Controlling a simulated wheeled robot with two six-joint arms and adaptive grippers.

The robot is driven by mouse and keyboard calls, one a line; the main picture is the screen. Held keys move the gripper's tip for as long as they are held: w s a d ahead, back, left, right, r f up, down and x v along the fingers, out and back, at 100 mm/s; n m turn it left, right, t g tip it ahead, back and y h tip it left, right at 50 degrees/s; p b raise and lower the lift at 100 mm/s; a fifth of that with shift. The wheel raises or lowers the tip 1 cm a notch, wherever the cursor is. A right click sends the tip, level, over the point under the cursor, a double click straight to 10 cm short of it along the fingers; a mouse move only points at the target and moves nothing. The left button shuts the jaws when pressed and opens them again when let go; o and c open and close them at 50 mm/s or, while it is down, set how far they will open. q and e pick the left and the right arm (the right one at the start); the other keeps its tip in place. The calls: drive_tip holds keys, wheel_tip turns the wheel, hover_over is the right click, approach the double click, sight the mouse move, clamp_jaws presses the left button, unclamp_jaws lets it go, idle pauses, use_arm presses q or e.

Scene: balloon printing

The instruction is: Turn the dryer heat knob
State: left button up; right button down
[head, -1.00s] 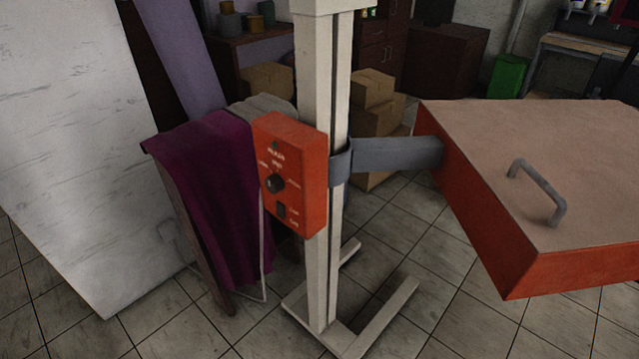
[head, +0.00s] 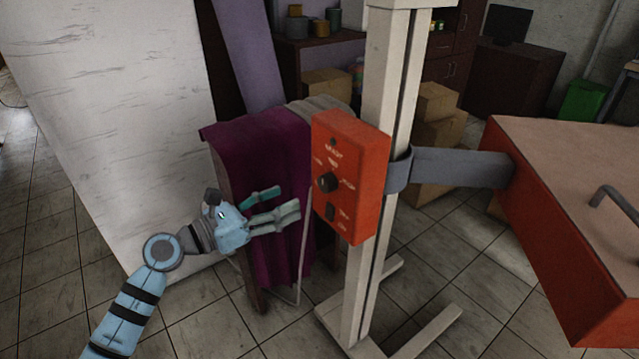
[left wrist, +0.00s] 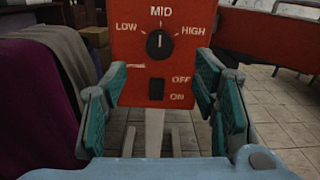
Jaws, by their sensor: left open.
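The dryer's red control box (head: 352,150) is fixed to a white post. Its black heat knob (head: 328,182) is on the front face. In the left wrist view the knob (left wrist: 160,44) has LOW, MID and HIGH around it, and its white mark appears to point up at MID. A black switch (left wrist: 156,90) marked OFF and ON is below it. My left gripper (head: 290,200) is open and empty, left of the box and apart from the knob. In the left wrist view its teal-padded fingers (left wrist: 163,88) spread either side, below the knob. My right gripper is not in view.
The white post (head: 375,235) stands on a floor frame. A grey arm (head: 455,168) joins it to the dryer's red heater head (head: 560,240) at right. A purple cloth (head: 262,190) hangs on a stand behind my left gripper. A white panel (head: 115,130) leans at left.

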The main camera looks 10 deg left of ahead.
sight(323, 184)
use_arm(q)
drive_tip(key=x, duration=1)
drive_tip(key=shift+w+d+f, duration=0.1)
drive_tip(key=shift+w+d, duration=0.05)
drive_tip(key=shift+w, duration=0.05)
drive_tip(key=c, duration=1.2)
drive_tip(key=shift+o, duration=0.2)
